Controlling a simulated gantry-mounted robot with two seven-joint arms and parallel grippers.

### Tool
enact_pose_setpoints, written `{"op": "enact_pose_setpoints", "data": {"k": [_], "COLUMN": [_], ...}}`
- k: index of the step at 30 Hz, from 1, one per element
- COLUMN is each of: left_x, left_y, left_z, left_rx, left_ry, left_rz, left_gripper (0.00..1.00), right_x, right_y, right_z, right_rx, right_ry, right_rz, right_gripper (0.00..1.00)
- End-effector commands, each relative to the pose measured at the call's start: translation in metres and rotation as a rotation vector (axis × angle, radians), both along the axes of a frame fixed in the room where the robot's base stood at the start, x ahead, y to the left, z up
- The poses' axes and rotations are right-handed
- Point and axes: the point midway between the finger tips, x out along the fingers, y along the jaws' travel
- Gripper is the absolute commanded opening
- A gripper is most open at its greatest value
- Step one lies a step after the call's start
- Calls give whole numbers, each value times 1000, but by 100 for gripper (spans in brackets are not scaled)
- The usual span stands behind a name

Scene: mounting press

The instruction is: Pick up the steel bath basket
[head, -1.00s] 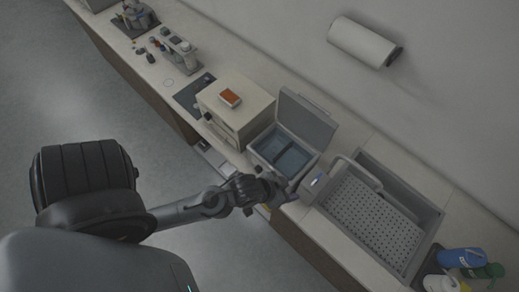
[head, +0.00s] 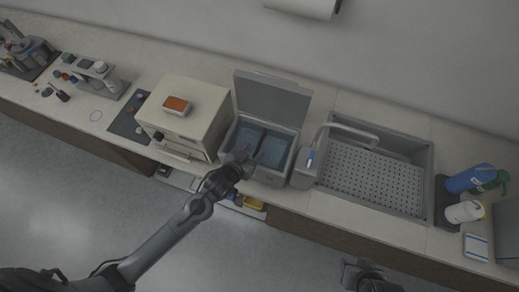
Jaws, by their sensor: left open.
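The open bath (head: 272,178) stands on the bench with its grey lid (head: 272,98) raised at the back. Inside it is a blue-grey interior split by a dark bar; the steel bath basket (head: 272,148) seems to sit in there, but its outline is hard to make out. My left gripper (head: 241,158) is open, at the front left edge of the bath, and hides part of the rim. I cannot tell whether it touches anything. A dark part of my right arm with its gripper (head: 362,274) shows at the bottom edge, away from the bath; its jaws are unclear.
A beige box unit (head: 184,118) with an orange-topped item (head: 177,105) stands left of the bath. A grey dispenser (head: 304,166) and a sink (head: 428,160) with a perforated tray (head: 372,180) are at the right. Bottles (head: 470,180) stand farther right.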

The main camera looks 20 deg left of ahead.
Motion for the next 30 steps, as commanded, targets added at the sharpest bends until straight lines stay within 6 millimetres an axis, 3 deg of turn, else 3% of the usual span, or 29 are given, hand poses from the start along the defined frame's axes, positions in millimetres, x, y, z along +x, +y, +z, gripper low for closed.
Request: {"op": "enact_pose_setpoints", "data": {"k": [8,18,28,30], "left_x": [14,47,51,51], "left_y": [-1,-5,-5,-5], "left_z": [-7,-27,-29,-29], "left_rx": [1,0,0,0], "left_ry": [0,1,1,1], "left_rz": [0,-1,-1,-1], "left_gripper": [53,53,53,42], "right_x": [1,2,2,2], "right_y": [2,4,3,3], "right_z": [3,6,5,5], "right_rx": [8,14,12,10], "right_ry": [-2,-3,-2,-2], "right_rz": [-3,-6,-6,-4], "right_gripper": [43,43,43,43]}}
